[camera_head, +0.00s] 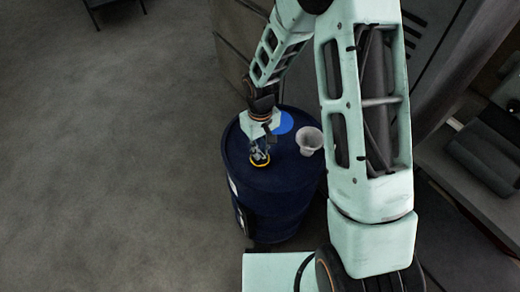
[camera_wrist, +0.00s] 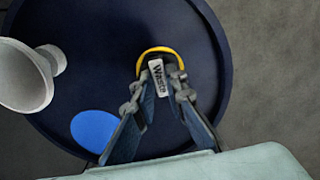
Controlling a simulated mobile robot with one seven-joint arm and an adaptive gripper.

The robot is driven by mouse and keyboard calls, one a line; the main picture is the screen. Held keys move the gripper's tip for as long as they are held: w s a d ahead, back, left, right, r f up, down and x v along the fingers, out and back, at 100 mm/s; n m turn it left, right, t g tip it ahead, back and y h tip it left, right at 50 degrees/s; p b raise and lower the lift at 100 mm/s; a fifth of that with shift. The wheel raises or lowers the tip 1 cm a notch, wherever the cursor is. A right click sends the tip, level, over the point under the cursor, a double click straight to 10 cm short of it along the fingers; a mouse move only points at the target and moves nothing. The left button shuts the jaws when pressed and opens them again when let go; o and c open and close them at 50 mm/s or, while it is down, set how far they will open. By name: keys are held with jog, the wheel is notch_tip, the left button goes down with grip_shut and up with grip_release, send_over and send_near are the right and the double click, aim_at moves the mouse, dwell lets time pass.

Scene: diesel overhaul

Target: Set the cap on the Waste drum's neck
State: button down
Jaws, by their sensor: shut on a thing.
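The Waste drum (camera_head: 275,205) is dark blue and stands upright; its round lid (camera_wrist: 80,45) fills much of the wrist view. My gripper (camera_head: 260,154) points down over the front left of the lid, and its fingers also show in the wrist view (camera_wrist: 158,88). It is shut on a small dark cap with a yellow rim (camera_wrist: 158,49), whose yellow edge also shows in the head view (camera_head: 260,164). A white tag reading "Waste" (camera_wrist: 158,81) shows between the fingers. The neck is hidden under the cap and fingers, so I cannot tell whether the cap touches it.
A white funnel (camera_head: 309,140) stands on the right of the lid. A flat blue disc (camera_head: 285,122) lies near the lid's back edge. A dark panelled unit (camera_head: 233,45) stands behind the drum. The floor (camera_head: 110,160) at left is clear.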

dwell(0.4)
jog(key=c, duration=1.9)
grip_release()
jog(key=shift+r, duration=0.15)
notch_tip(320, 180, up, 12)
jog(key=shift+f, duration=0.1)
